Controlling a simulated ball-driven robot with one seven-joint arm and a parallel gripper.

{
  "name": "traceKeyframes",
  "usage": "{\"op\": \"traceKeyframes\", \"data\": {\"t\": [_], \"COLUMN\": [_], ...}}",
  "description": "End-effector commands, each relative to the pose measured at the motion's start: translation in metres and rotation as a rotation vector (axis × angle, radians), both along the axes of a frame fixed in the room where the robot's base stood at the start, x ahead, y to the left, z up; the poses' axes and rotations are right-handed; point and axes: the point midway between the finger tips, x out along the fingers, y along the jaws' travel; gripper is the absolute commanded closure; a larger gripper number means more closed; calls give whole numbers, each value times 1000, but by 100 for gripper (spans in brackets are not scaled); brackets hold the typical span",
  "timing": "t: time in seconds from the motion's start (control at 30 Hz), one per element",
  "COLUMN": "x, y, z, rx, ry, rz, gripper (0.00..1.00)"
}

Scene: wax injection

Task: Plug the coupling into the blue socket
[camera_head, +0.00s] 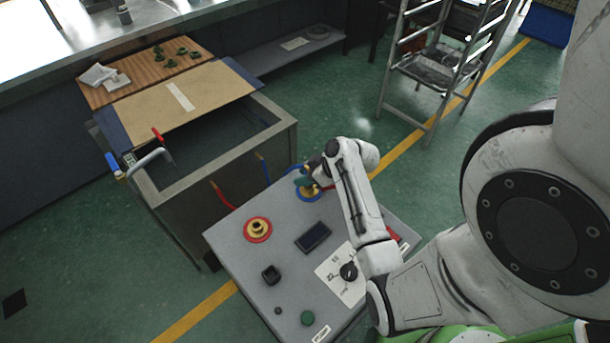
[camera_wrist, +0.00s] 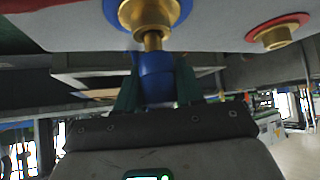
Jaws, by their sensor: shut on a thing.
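The blue socket (camera_head: 309,195) is a blue ring with a brass centre near the far edge of the grey panel. In the wrist view the blue socket (camera_wrist: 120,14) is at the top, its brass fitting facing the coupling. My gripper (camera_head: 310,180) is over this socket, which it partly hides in the head view. In the wrist view my gripper (camera_wrist: 157,88) is shut on the blue coupling (camera_wrist: 157,80). The coupling's narrow brass tip points at the socket and meets its brass fitting in the picture. I cannot tell how far it is inside.
A red socket (camera_head: 257,229) with a brass centre sits to the left on the grey panel (camera_head: 235,255). A dark display (camera_head: 313,236), a black knob (camera_head: 348,271) and a green button (camera_head: 308,318) are nearer. An open tank (camera_head: 290,128) stands behind, with hoses between.

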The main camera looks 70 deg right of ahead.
Motion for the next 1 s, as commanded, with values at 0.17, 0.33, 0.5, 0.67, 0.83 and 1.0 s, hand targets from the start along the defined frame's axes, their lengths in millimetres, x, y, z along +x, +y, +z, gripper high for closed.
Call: {"op": "traceKeyframes", "data": {"t": [0.17,0.33,0.5,0.67,0.83,1.0], "x": [-1,-1,-1,-5,-23,-47], "y": [0,0,1,1,2,4], "z": [-1,-1,-2,2,20,45], "rx": [1,2,2,2,-1,-2], "ry": [1,2,2,2,0,0], "rz": [-1,-1,-1,-1,-3,-2], "gripper": [48,33,33,33,33,33]}}
